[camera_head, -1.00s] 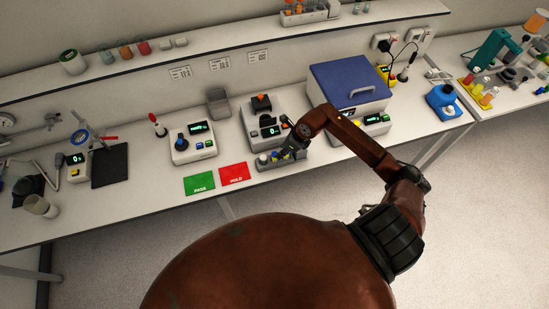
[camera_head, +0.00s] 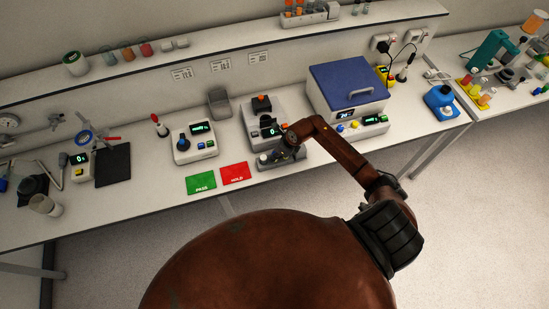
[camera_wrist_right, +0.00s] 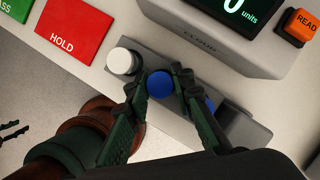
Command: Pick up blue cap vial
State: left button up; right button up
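A blue-capped vial (camera_wrist_right: 160,85) stands in a grey rack (camera_wrist_right: 150,47), seen from above in the right wrist view. My right gripper (camera_wrist_right: 157,83) is over the rack, its two dark green fingers on either side of this cap. The fingers look open, with narrow gaps to the cap. A white-capped vial (camera_wrist_right: 122,61) stands just left of it. Another blue part (camera_wrist_right: 209,104) shows partly behind the right finger. In the head view my right gripper (camera_head: 287,151) hides much of the rack. Dark fingers of my left gripper (camera_wrist_right: 14,131) show apart at the wrist view's left edge.
A grey instrument (camera_wrist_right: 215,40) with a display and an orange READ button (camera_wrist_right: 300,27) stands right behind the rack. The red HOLD mat (camera_head: 235,173) and green PASS mat (camera_head: 201,183) lie to the left. A blue-lidded box (camera_head: 345,85) stands to the right.

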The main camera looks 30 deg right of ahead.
grip_shut()
